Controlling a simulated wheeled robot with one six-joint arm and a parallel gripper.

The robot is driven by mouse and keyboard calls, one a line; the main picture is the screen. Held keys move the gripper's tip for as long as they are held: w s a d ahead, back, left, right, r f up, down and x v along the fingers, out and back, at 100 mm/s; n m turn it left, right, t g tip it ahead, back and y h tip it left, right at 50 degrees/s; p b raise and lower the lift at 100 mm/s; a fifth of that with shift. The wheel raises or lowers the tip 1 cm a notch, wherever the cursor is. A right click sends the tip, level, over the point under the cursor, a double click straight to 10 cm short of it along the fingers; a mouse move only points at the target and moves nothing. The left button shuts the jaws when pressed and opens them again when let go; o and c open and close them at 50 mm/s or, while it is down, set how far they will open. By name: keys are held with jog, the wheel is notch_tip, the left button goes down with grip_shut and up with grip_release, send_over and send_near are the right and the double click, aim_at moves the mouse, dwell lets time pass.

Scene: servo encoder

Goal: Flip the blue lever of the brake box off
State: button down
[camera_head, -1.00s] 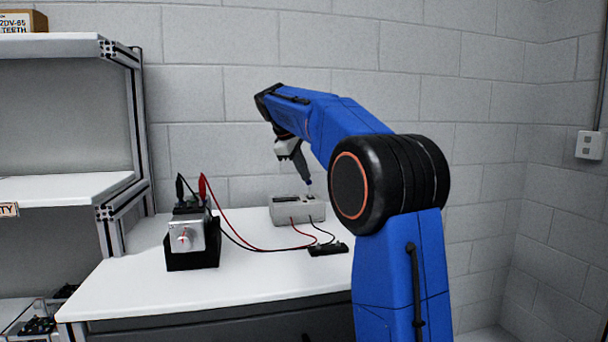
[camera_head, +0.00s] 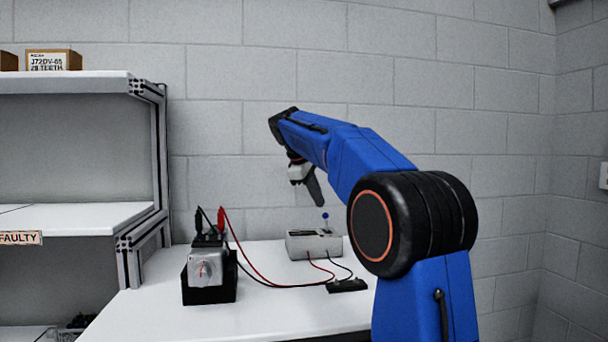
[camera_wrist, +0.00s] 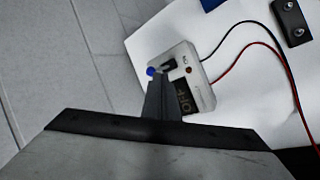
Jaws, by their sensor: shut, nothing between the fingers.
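The brake box (camera_head: 313,243) is a light grey box on the white table, near the wall. Its blue-tipped lever (camera_head: 325,216) stands up from the top. In the wrist view the brake box (camera_wrist: 184,80) shows a dark display that seems to read OFF, a small red light, and the blue lever tip (camera_wrist: 151,71). My gripper (camera_head: 318,200) is shut and empty, just above the lever in the head view. In the wrist view my gripper (camera_wrist: 157,82) has its fingertips right beside the blue tip; I cannot tell whether they touch.
A motor in a black holder (camera_head: 209,268) stands to the left with red and black plugs. Red and black wires run from the box past a small black connector block (camera_head: 346,286). A shelf (camera_head: 75,84) stands at the left. The table's front middle is clear.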

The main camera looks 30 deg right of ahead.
jog(key=w+a+r, duration=0.1)
jog(key=a+r, duration=0.3)
jog(key=r, duration=0.5)
jog(key=shift+w+r, duration=0.2)
jog(key=shift+w, duration=0.2)
